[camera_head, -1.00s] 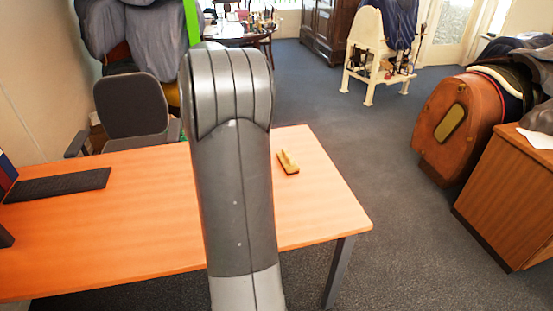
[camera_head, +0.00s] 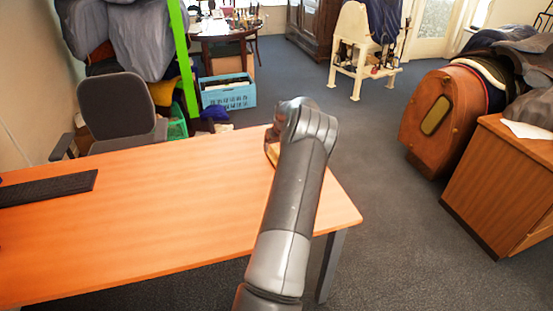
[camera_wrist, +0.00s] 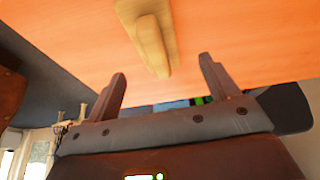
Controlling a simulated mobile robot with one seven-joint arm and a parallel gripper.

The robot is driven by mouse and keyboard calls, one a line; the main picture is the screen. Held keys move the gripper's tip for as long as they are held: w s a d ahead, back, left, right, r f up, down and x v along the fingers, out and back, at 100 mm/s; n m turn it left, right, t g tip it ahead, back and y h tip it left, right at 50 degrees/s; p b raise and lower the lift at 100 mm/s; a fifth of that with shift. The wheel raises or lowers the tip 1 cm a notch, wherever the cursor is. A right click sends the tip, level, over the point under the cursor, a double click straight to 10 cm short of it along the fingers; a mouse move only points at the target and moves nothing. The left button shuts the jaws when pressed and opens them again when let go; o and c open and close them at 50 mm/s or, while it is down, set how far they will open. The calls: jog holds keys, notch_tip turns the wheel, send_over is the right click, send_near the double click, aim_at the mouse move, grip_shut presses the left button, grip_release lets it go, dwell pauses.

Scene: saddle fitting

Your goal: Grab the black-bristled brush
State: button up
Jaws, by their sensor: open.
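The brush (camera_wrist: 154,38) shows in the wrist view as a tan, wood-coloured piece on the orange desktop (camera_wrist: 80,35). Its narrow end points toward the space between my fingers. No black bristles can be made out. My gripper (camera_wrist: 162,70) is open, with a finger on either side of the brush's near end and nothing held. I cannot tell how far the fingertips are from the brush. In the head view my arm covers most of the brush, and a tan sliver (camera_head: 272,153) shows at the arm's left edge. My fingers are hidden there.
The desk (camera_head: 150,210) is mostly bare, with a black keyboard (camera_head: 48,188) at the left. An office chair (camera_head: 118,108) stands behind it. A wooden cabinet (camera_head: 500,190) and a brown saddle stand (camera_head: 437,120) are at the right, with open carpet between.

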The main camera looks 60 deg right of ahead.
aim_at(276, 155)
jog(key=shift+s+x, duration=0.15)
jog(key=shift+x, duration=1.8)
jog(key=shift+s+x, duration=0.1)
jog(key=shift+x, duration=1.8)
jog(key=shift+d+f, duration=0.1)
jog(key=c, duration=1.1)
jog(key=shift+c, duration=0.2)
